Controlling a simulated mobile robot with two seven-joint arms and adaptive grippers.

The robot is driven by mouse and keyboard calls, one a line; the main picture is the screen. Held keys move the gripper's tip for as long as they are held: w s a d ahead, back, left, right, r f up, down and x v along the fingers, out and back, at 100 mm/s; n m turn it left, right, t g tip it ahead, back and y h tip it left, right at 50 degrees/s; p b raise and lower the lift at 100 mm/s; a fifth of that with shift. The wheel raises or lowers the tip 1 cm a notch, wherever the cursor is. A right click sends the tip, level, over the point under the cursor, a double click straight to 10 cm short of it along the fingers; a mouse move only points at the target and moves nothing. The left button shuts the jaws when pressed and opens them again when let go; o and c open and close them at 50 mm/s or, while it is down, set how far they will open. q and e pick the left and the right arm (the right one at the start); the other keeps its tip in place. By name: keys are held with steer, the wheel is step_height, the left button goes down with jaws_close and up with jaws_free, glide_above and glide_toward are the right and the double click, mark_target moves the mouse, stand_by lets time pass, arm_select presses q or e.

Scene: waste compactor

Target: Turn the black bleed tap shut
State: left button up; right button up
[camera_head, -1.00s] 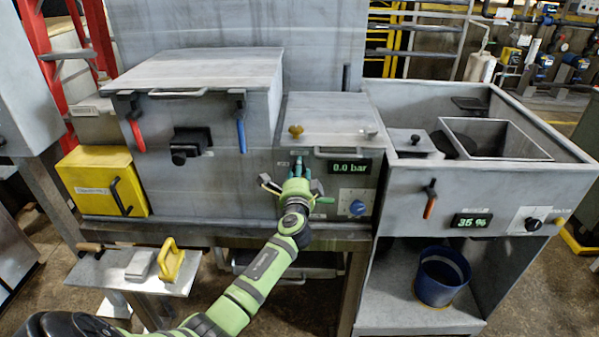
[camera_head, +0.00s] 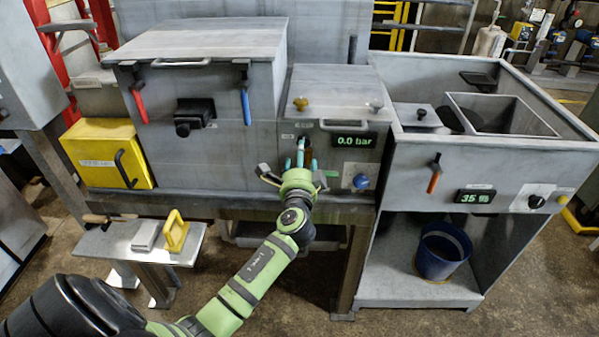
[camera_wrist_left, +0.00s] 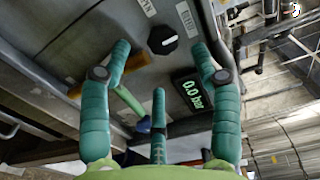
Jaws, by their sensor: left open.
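The black bleed tap (camera_wrist_left: 162,39), a round knob with a white pointer mark, shows in the left wrist view on the grey panel. It lies between and beyond my left gripper's spread fingers, apparently untouched. My left gripper (camera_head: 297,160) is open and empty, close in front of the panel, left of the 0.0 bar display (camera_head: 357,142). In the wrist view the open gripper (camera_wrist_left: 165,70) has teal fingers on both sides and another at the bottom middle. My right gripper is not in view.
A blue knob (camera_head: 361,182) sits below the display. A green handle (camera_wrist_left: 130,101) is close to the left finger in the wrist view. Red (camera_head: 139,105) and blue (camera_head: 245,106) levers hang on the box at left. A side table (camera_head: 125,235) stands lower left.

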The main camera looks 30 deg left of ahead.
arm_select(q)
steer(key=v, duration=0.5)
steer(key=shift+s, duration=0.3)
